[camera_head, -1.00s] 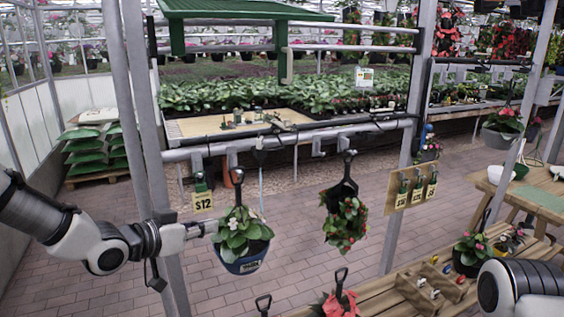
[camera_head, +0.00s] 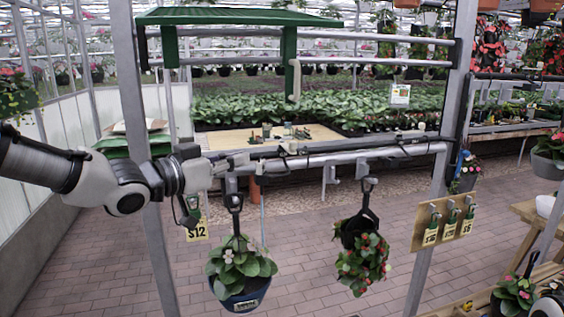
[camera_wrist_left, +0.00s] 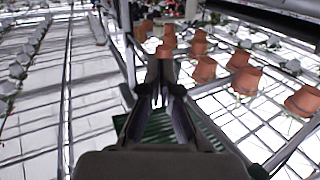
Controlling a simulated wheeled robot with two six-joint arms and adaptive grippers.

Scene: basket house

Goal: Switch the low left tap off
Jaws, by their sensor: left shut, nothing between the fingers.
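My left gripper (camera_head: 222,163) is at the left end of the low grey pipe (camera_head: 350,156), in front of it in the head view. In the left wrist view the fingers (camera_wrist_left: 163,92) are together. My right gripper is out of view.
Below the pipe hang a blue potted plant (camera_head: 240,292), a red-flowered plant (camera_head: 363,258) and a $12 tag (camera_head: 196,230). A tag board (camera_head: 443,223) is at the right. A green shelf (camera_head: 240,17) is above. Grey posts (camera_head: 143,130) flank the rack.

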